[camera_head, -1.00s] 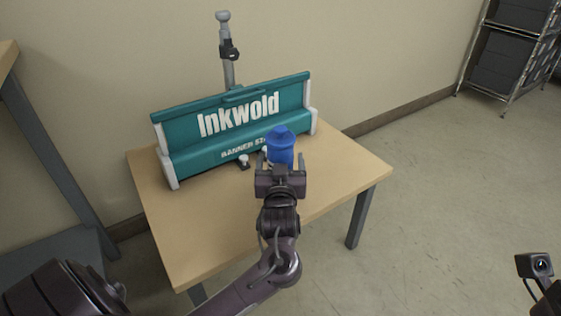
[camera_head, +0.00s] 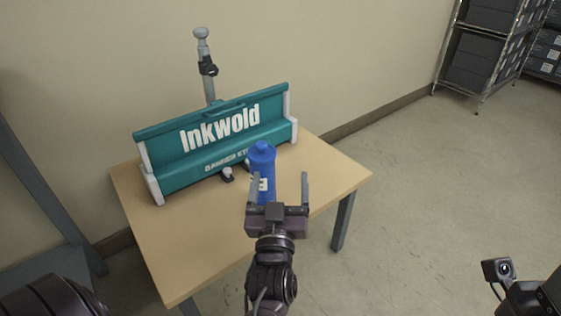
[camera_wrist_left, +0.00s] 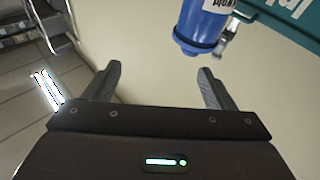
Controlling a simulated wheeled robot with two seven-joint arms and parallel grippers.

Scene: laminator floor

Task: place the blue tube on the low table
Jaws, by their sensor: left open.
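The blue tube (camera_head: 262,165) stands upright on the light wooden low table (camera_head: 185,245), in front of the teal banner box. It has a small knob on top and a white label low down; its base is partly hidden by my left gripper. My left gripper (camera_head: 280,183) is open and empty, nearer to me than the tube, with the tube toward its left finger. In the left wrist view the tube (camera_wrist_left: 203,22) shows beyond the open fingers (camera_wrist_left: 158,75), nearer the right one, with a gap. At the lower right only part of my right arm shows, not its jaws.
The teal Inkwold box (camera_head: 210,142) with white ends fills the back of the table. A grey post (camera_head: 205,75) stands behind it. A metal shelf rack (camera_head: 480,60) is at the upper right. The floor (camera_head: 420,190) right of the table is clear.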

